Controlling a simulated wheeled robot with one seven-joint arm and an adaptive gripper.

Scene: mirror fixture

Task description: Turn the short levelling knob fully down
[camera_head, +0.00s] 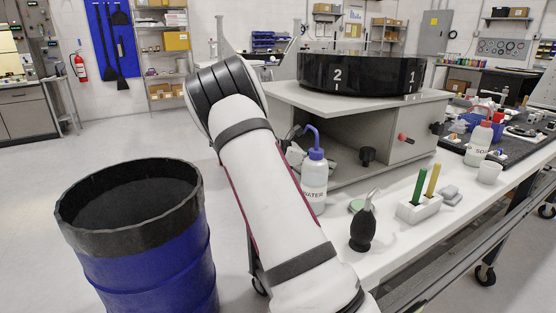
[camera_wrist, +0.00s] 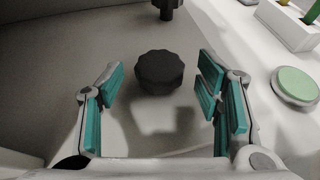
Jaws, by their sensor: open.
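In the wrist view a black fluted knob (camera_wrist: 160,72), which looks like the short levelling knob, sits low against the grey fixture. My gripper (camera_wrist: 161,84) is open, its teal-padded fingers on either side of the view with the knob ahead between them; I see no contact. A second black knob (camera_wrist: 166,8) on a stem stands beyond it at the top edge. In the head view a black knob (camera_head: 367,156) shows on the grey fixture (camera_head: 345,108).
The wash bottle (camera_head: 314,180), a black blower bulb (camera_head: 363,230) and a white holder (camera_head: 419,208) with two coloured sticks stand on the bench near my arm. A green round pad (camera_wrist: 296,85) lies right of my fingers. A red knob (camera_head: 405,138) sticks out of the fixture. A blue drum (camera_head: 145,265) stands left.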

